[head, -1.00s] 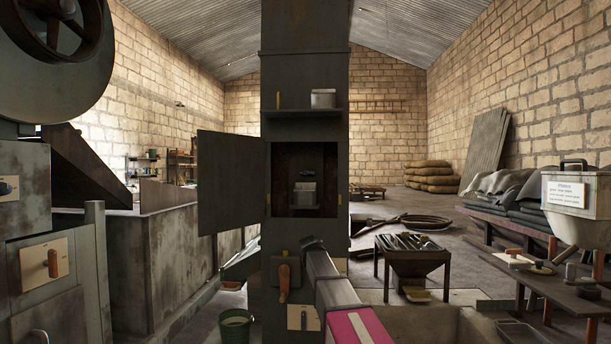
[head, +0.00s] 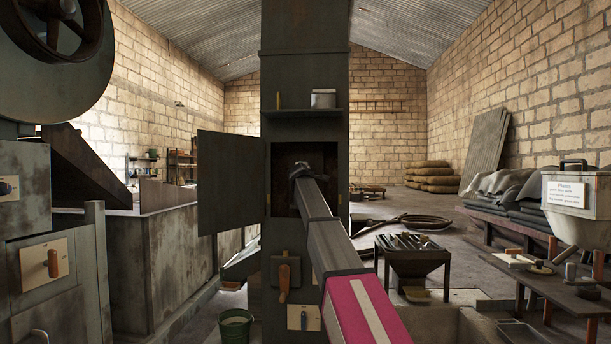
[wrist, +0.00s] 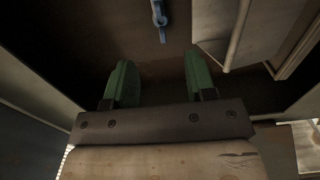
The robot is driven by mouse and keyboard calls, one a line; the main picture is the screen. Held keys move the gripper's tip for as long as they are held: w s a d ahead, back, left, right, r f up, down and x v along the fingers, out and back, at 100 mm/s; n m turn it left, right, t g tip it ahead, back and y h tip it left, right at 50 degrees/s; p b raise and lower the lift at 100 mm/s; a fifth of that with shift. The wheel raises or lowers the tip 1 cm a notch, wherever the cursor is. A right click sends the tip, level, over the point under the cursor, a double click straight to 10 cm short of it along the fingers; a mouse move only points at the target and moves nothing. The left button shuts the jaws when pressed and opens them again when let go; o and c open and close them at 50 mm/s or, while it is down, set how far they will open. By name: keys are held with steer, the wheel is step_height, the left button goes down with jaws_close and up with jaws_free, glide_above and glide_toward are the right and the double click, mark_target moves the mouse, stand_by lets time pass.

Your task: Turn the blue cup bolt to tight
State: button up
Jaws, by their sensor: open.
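A small blue piece (wrist: 159,14), which looks like the blue cup bolt, hangs at the top of the wrist view, against a dark brown surface. My gripper (wrist: 160,62) has two green fingers set wide apart with nothing between them. The blue piece is beyond the fingertips, roughly in line with the gap, and apart from them. In the head view my arm reaches into the opening of the dark column (head: 305,80). The fingers and the blue piece are hidden there.
A pale boxy part (wrist: 222,28) stands close to the right finger in the wrist view. The opening's door (head: 231,183) hangs open on the left. An orange-handled lever (head: 284,280) is below.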

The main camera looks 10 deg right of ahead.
steer(key=x, duration=1)
steer(key=c, duration=0.9)
